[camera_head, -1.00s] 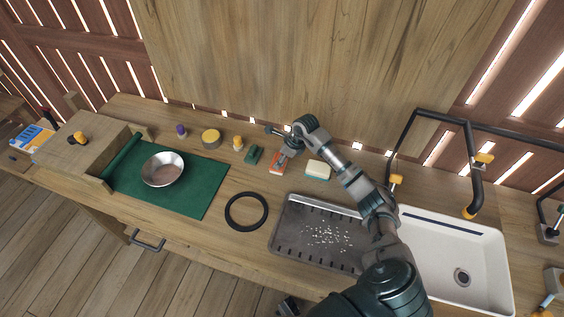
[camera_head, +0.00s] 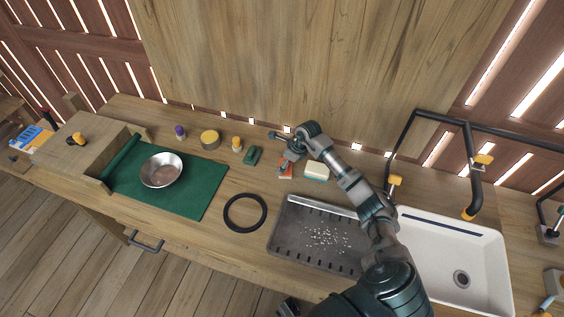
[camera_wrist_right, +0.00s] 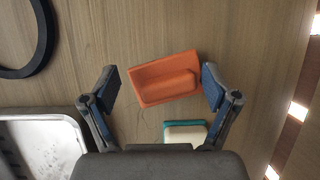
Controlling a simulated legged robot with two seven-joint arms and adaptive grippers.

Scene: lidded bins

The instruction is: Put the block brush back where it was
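An orange block with a raised grip, which looks like the block brush (camera_head: 286,169), lies on the wooden counter behind the dark tray. In the right wrist view the block brush (camera_wrist_right: 165,78) sits between the fingers of my right gripper (camera_wrist_right: 161,88). The fingers are spread wide, with a gap at the left finger; the right finger is close to the block's right end, and I cannot tell if it touches. In the head view my right gripper (camera_head: 286,160) is just over the block and partly hides it. A small dark part at the bottom edge may be my left gripper (camera_head: 288,306).
A cream and teal sponge (camera_head: 316,171) lies close to the right of the block. A dark green block (camera_head: 252,156) lies to its left. A black ring (camera_head: 245,212), dark tray (camera_head: 290,250) with white bits, sink (camera_head: 420,222) and metal bowl (camera_head: 161,170) are nearer.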

